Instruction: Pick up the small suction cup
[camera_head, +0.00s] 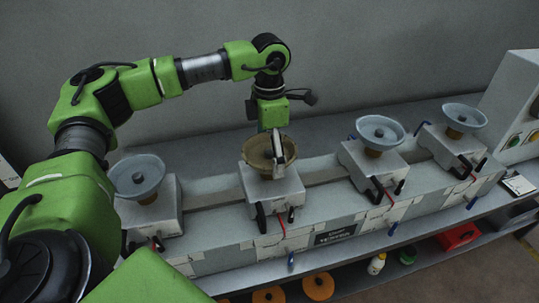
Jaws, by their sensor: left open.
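Several cup-shaped pieces stand in a row, each on its own grey block. One is a tan-brown cup (254,156); the others are pale blue-grey: a left cup (138,177), a cup right of the middle (380,130) and a far-right cup (465,117). I cannot tell which is the small suction cup; the far-right one looks smallest in the picture. My left gripper (277,162) points down over the tan-brown cup, and its fingers hide part of that cup. It is open; whether it touches the cup is unclear. My right gripper is out of view.
The blocks sit on a long grey bench (330,220) with dark and blue handles along its front. A box with buttons (515,110) stands at the right end. A lower shelf holds orange discs (318,286) and a red box (459,236). A grey wall is behind.

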